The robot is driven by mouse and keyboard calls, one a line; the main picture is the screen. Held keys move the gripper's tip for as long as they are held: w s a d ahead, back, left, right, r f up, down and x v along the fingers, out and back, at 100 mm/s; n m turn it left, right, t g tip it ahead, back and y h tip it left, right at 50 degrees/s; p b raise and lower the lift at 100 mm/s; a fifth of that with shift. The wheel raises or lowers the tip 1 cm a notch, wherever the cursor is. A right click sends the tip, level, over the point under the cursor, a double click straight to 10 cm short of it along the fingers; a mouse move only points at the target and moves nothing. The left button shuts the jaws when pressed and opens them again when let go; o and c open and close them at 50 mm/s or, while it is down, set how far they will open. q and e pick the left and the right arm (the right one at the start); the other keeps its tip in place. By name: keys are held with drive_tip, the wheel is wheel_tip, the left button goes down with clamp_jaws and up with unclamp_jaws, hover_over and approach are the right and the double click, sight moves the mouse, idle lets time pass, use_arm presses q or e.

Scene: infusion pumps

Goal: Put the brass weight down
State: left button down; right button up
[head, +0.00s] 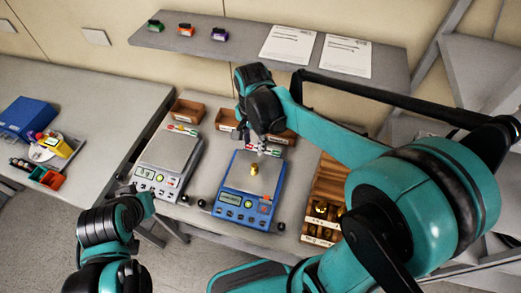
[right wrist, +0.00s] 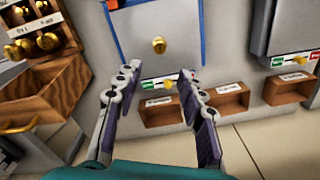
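The brass weight (head: 254,169) stands on the pan of the blue scale (head: 230,203). In the right wrist view the weight (right wrist: 159,45) sits on the bare grey pan (right wrist: 130,30), beyond my fingertips. My right gripper (head: 262,148) is just behind and above the weight in the head view. Its two fingers (right wrist: 158,72) are spread wide with nothing between them in the wrist view. My left gripper (head: 128,190) is at the lower left near the grey scale's front; whether it is open is unclear.
A grey scale (head: 165,157) stands left of the blue one. Small wooden bins (head: 187,110) line the back. A wooden rack (head: 322,222) with brass weights is on the right, partly behind my right arm. Small black balls lie near the table's front edge. A shelf (head: 245,47) hangs above.

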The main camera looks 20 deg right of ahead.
drive_tip(key=s+d+r+n+t, duration=0.1)
drive_tip(key=s+d+n+t, duration=0.1)
drive_tip(key=s+n, duration=0.3)
drive_tip(key=s+d+r+n+t, duration=0.2)
drive_tip(key=s+n+t, duration=0.3)
drive_tip(key=n, duration=0.1)
drive_tip(key=shift+d+r+n, duration=0.2)
drive_tip(key=shift+d+n, duration=0.1)
drive_tip(key=shift+f, duration=0.1)
wheel_tip(320, 180, down, 10)
drive_tip(key=b, duration=1)
drive_tip(key=shift+s, duration=0.1)
idle(0.6)
